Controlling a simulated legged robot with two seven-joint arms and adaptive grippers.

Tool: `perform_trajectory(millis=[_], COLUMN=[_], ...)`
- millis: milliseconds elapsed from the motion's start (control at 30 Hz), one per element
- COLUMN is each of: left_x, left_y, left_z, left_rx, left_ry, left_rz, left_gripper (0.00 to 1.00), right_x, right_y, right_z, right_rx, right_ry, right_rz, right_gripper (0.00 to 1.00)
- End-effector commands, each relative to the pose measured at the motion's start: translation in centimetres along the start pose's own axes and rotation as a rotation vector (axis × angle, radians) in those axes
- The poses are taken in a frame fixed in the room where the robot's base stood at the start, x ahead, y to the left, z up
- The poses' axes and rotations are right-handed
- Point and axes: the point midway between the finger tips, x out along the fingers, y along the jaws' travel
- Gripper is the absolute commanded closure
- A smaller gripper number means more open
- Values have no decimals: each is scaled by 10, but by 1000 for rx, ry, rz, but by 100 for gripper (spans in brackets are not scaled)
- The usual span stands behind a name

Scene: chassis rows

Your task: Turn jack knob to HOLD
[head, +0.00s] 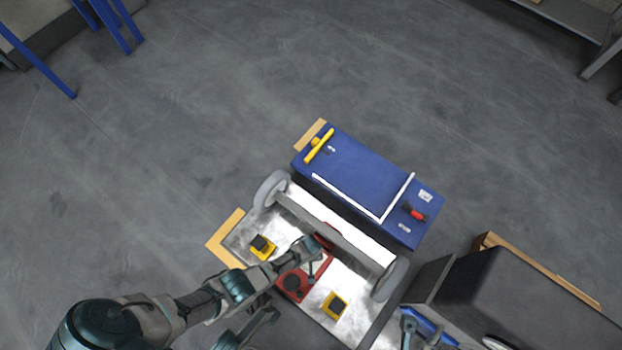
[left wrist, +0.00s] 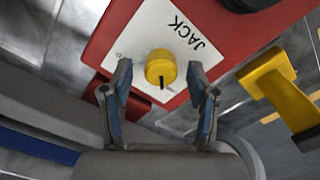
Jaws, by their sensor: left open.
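The jack knob (left wrist: 160,68) is a yellow round knob with a black mark on its lower side in the left wrist view. It sits on a white plate (left wrist: 140,42) lettered JACK, on a red unit (left wrist: 100,45). The red unit also shows in the head view (head: 291,284), on the silver chassis. My left gripper (left wrist: 160,92) is open, its fingers on either side of the knob, with visible gaps. In the head view my left gripper (head: 314,246) partly covers the unit, and the knob is not clear there. No HOLD lettering is readable.
Yellow blocks with black tops (head: 262,247) (head: 335,304) flank the red unit. A grey-wheeled axle (head: 335,232) and a blue box (head: 360,172) lie beyond it.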

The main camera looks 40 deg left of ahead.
Motion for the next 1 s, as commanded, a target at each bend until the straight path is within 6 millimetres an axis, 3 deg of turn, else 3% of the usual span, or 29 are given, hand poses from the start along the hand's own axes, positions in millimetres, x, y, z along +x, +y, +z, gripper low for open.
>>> perform_trajectory(millis=[67,200,300,667,1000], left_x=[0,0,0,0,0], left_y=[0,0,0,0,0], left_z=[0,0,0,1,1], left_rx=[0,0,0,53,297], left_ry=[0,0,0,-1,-1], left_rz=[0,0,0,1,1], left_gripper=[45,80,100,100,100], right_x=[0,-1,-1,-1,-1], right_y=[1,1,2,2,1], right_z=[3,4,4,4,3], right_rx=[1,1,0,0,0], right_ry=[-4,-6,-6,-5,-6], right_rz=[2,2,2,2,3], right_gripper=[60,60,60,60,60])
